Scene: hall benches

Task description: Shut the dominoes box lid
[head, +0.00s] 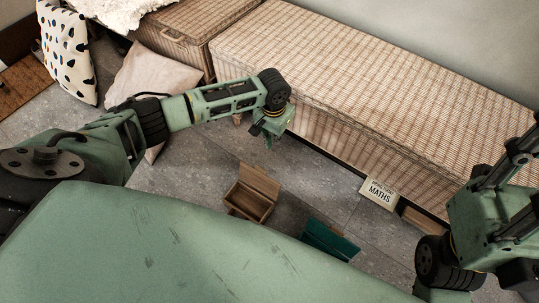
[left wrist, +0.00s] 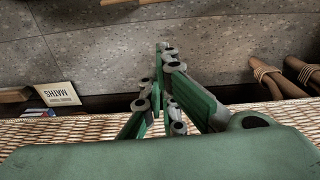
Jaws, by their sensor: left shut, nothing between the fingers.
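A small wooden box (head: 248,203) stands on the floor in the head view, with its lid (head: 260,180) raised on the far side and its inside showing. I take it for the dominoes box, but I can read no label on it. My left gripper (head: 268,143) is shut and empty, above and beyond the box, apart from it, near the wicker bench. In the left wrist view its closed fingers (left wrist: 162,48) point toward the floor. My right arm shows at the right edge, but I cannot make out its gripper.
A teal box or folder (head: 328,240) lies right of the wooden box. A MATHS book (head: 378,194) leans by the long wicker bench (head: 390,125). Cushions (head: 150,75) and a second wicker chest (head: 185,30) are at upper left. Grey floor (head: 305,180) lies between.

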